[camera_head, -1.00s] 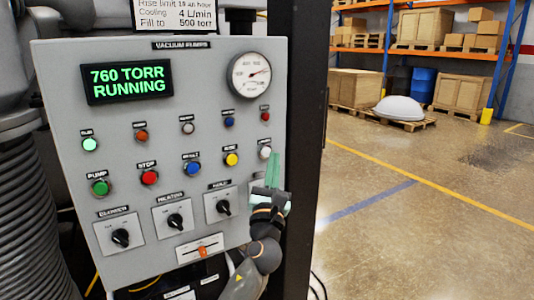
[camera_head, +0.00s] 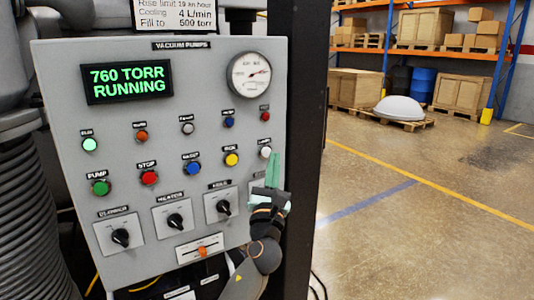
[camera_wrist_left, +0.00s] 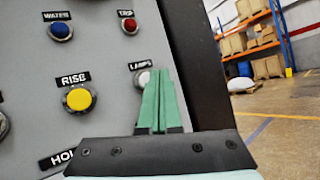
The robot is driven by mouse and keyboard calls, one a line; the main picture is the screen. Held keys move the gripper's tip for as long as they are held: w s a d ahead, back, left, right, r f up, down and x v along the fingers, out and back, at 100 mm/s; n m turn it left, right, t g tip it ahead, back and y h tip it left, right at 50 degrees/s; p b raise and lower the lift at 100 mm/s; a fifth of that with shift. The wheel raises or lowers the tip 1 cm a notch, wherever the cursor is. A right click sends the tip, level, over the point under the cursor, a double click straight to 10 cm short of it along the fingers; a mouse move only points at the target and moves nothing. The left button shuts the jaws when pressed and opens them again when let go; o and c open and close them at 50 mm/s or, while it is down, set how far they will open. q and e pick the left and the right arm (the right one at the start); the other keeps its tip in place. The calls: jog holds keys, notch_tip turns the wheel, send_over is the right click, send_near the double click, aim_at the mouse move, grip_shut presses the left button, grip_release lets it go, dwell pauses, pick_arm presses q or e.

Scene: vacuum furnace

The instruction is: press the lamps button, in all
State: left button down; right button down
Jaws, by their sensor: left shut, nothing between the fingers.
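The lamps button (camera_head: 265,152) is a white round button at the right end of the panel's lower button row. In the left wrist view the lamps button (camera_wrist_left: 143,78) sits under its LAMPS label, partly hidden by my fingers. My left gripper (camera_head: 274,156) has green fingers, shut and empty, pointing up just right of and below the button. In the left wrist view the shut fingertips of my left gripper (camera_wrist_left: 158,71) overlap the button's right side. I cannot tell whether they touch it. My right gripper is not in view.
The grey panel (camera_head: 140,215) also has a yellow RISE button (camera_head: 231,159), a blue button (camera_head: 193,168), a red STOP button (camera_head: 149,178) and several knobs. The display (camera_head: 126,81) reads 760 TORR RUNNING. Open floor lies to the right.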

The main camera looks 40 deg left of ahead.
pick_arm(q)
jog(key=shift+a, duration=0.1)
jog(key=shift+w+a, duration=0.15)
jog(key=shift+a, duration=0.15)
jog(key=shift+w+a, duration=0.15)
jog(key=shift+a, duration=0.2)
dwell(0.6)
dwell(0.3)
jog(key=shift+s+d+p, duration=0.3)
jog(key=shift+d+p, duration=0.05)
jog(key=shift+d, duration=0.4)
jog(key=d, duration=0.1)
jog(key=s+d, duration=0.1)
jog(key=d, duration=0.1)
jog(key=s+d, duration=0.1)
jog(key=shift+d+p, duration=0.35)
jog(key=shift+p, duration=0.05)
